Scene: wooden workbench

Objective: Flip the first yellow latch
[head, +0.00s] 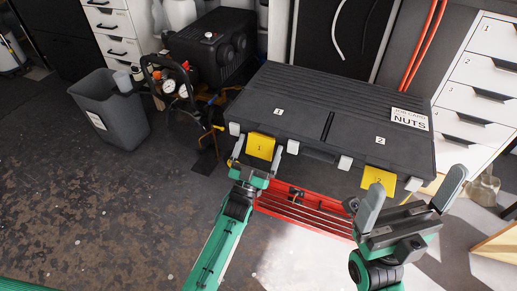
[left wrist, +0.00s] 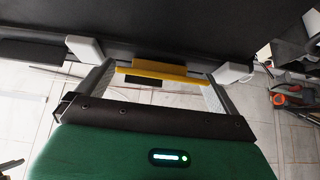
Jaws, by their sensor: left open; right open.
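A black case (head: 305,103) lies closed, with white numbers 1 and 2 on its lid. The first yellow latch (head: 260,146), marked 1, hangs at the left of its front edge. It also shows edge-on in the left wrist view (left wrist: 160,68). My left gripper (head: 257,160) is open at this latch, one finger to each side of it; I cannot tell whether they touch. The second yellow latch (head: 378,179), marked 2, is at the right of the front edge. My right gripper (head: 411,193) is open and empty, in front of the second latch.
A red slatted rack (head: 300,212) is below the case front. A grey bin (head: 108,112) and a black compressor (head: 212,52) stand to the left. White drawers (head: 478,85) stand at the right. Open floor is at the lower left.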

